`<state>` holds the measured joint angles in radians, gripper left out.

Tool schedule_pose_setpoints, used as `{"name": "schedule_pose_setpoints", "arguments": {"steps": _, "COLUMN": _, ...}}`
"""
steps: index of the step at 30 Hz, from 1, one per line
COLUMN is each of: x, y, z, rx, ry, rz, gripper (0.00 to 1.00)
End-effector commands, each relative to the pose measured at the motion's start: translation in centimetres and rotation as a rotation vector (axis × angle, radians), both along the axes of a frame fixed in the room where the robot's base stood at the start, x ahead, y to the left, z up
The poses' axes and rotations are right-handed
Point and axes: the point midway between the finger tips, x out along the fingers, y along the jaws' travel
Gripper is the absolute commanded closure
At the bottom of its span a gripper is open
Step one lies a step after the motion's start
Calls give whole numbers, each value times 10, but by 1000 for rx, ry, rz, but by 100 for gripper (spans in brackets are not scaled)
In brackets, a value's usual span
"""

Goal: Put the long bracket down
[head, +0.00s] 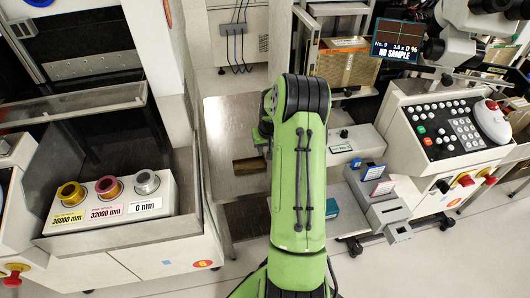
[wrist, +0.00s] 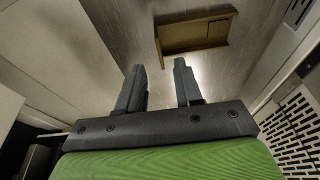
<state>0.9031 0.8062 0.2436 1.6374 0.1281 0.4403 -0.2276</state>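A brass-coloured bracket (wrist: 190,36) lies on a bare metal surface in the wrist view, ahead of my fingertips and a little to the right. It looks like the long bracket. In the head view the bracket (head: 248,165) shows partly, just left of my green arm. My gripper (wrist: 159,65) is open, with its two dark fingers apart and nothing between them. A strip of surface shows between the fingertips and the bracket, so they look apart.
The metal table (head: 228,125) is clear around the bracket. A console with several spools (head: 108,195) stands at left. A button panel (head: 440,130) and a grey block (head: 388,212) stand at right. A brass-coloured box (head: 343,62) is behind. A slotted panel (wrist: 296,130) is close right of the gripper.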

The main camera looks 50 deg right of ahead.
Motion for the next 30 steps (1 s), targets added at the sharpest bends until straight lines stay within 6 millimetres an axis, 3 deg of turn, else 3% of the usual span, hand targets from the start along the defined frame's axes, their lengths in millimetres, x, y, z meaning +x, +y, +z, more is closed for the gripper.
{"name": "schedule_pose_setpoints", "arguments": {"steps": 1, "x": -3, "y": 1, "z": 17, "rx": -2, "ry": -1, "rz": 0, "gripper": 65}}
{"name": "schedule_pose_setpoints", "arguments": {"steps": 3, "x": -7, "y": 3, "z": 30, "rx": -2, "ry": 0, "rz": -2, "gripper": 65}}
{"name": "schedule_pose_setpoints", "arguments": {"steps": 8, "x": -11, "y": 7, "z": 47, "rx": 1, "ry": 1, "rz": -1, "gripper": 65}}
{"name": "schedule_pose_setpoints", "arguments": {"steps": 11, "x": -7, "y": 21, "z": 66, "rx": -13, "ry": -3, "rz": 27, "gripper": 65}}
{"name": "schedule_pose_setpoints", "arguments": {"steps": 14, "x": -1, "y": 61, "z": 108, "rx": -45, "ry": -8, "rz": 97, "gripper": 65}}
{"name": "schedule_pose_setpoints", "arguments": {"steps": 16, "x": -4, "y": 99, "z": 142, "rx": -68, "ry": -14, "rz": 155, "gripper": 65}}
{"name": "schedule_pose_setpoints", "arguments": {"steps": 20, "x": -23, "y": 166, "z": 193, "rx": -102, "ry": -33, "rz": 251, "gripper": 65}}
{"name": "schedule_pose_setpoints", "arguments": {"steps": 24, "x": -63, "y": 231, "z": 233, "rx": -125, "ry": -70, "rz": 345, "gripper": 65}}
{"name": "schedule_pose_setpoints", "arguments": {"steps": 30, "x": -139, "y": 302, "z": 257, "rx": -121, "ry": -142, "rz": 478, "gripper": 65}}
